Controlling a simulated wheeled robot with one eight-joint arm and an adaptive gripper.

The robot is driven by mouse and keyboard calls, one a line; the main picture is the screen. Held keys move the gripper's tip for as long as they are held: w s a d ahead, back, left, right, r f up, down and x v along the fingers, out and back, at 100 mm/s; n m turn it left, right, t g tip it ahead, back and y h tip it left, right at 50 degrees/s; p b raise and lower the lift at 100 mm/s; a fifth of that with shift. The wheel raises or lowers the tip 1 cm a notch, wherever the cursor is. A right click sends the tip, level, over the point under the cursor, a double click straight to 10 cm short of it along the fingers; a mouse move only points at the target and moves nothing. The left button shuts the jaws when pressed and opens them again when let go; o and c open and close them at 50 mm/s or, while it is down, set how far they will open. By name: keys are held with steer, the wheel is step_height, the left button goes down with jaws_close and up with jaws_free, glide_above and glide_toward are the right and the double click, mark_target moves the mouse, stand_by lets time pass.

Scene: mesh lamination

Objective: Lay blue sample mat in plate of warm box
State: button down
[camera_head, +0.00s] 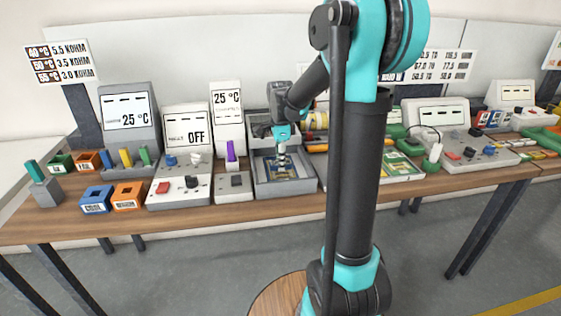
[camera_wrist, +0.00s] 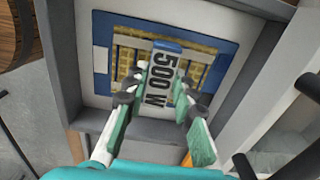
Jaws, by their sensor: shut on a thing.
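A blue-edged mat with a yellow grid lies flat on the light inner floor of a grey open box (camera_head: 290,190); its blue edge (camera_wrist: 101,88) shows in the wrist view. A narrow block marked "500 W" with a blue end (camera_wrist: 168,47) stands over the middle of the mat. I cannot tell whether block and mat are one piece. My gripper (camera_wrist: 160,88) is shut on this block, one finger on each side. In the head view my gripper (camera_head: 282,160) points down into the box. The fingers hide part of the mat.
Left of the box stands a 25 °C display unit (camera_head: 228,110), then a unit reading OFF (camera_head: 187,132). Blue (camera_head: 97,200) and orange (camera_head: 129,196) open blocks sit near the table's front left. A tray with a green board (camera_head: 398,166) stands right of the box.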

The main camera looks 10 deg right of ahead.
steer(key=c, duration=1.3)
jaws_free()
steer(key=shift+o, duration=0.2)
step_height(320, 180, up, 12)
steer(key=shift+r, duration=0.1)
